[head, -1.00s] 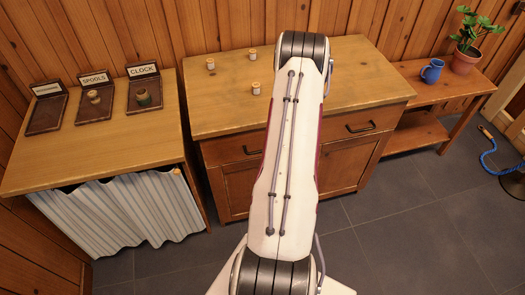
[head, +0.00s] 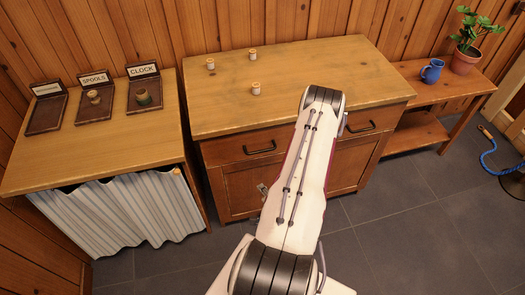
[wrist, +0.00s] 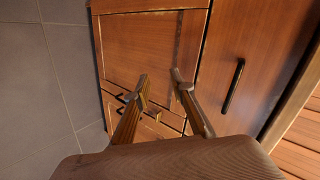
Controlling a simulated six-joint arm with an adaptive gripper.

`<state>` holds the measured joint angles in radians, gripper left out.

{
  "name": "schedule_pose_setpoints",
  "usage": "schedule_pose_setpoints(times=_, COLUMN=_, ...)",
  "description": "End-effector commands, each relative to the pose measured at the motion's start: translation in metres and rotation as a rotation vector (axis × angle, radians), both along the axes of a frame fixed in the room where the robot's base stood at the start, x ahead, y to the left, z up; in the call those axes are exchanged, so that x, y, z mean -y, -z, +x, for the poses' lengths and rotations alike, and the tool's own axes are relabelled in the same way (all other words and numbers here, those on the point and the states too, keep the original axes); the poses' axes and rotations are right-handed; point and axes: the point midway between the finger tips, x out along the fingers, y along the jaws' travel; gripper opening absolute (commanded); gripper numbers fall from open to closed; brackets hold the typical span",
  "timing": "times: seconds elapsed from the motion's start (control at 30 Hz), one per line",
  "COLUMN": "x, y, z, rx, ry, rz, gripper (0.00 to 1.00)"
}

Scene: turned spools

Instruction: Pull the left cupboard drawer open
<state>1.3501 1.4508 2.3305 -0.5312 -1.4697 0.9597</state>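The cupboard (head: 228,122) stands in the middle of the head view. Its left drawer (head: 222,153), with a dark bar handle (head: 259,148), looks shut. In the wrist view, turned on its side, a drawer front with a dark handle (wrist: 233,87) shows on the right; it appears to be the left drawer. My gripper (wrist: 160,76) has its two fingers apart with nothing between them. They point at the cupboard front over the door panel (wrist: 140,45), left of the handle in that view and clear of it. My arm hides most of the gripper in the head view.
Several small spools, one of them here (head: 256,88), stand on the cupboard top. The right drawer's handle (head: 360,127) is beside my arm. A table (head: 140,150) with labelled trays is at left. A bench (head: 418,130) at right holds a blue mug (head: 432,70) and potted plant (head: 466,58).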

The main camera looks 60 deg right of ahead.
Motion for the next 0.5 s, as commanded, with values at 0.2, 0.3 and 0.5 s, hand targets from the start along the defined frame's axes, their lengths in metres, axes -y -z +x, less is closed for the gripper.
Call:
schedule_pose_setpoints(times=0.2, x=0.03, y=-0.048, z=0.015, rx=0.208, ry=0.092, rz=-0.087, gripper=0.24)
schedule_pose_setpoints(times=0.3, x=0.04, y=-0.07, z=0.018, rx=0.3, ry=0.13, rz=-0.116, gripper=0.24)
schedule_pose_setpoints(times=0.5, x=0.051, y=-0.098, z=0.018, rx=0.428, ry=0.186, rz=-0.141, gripper=0.24)
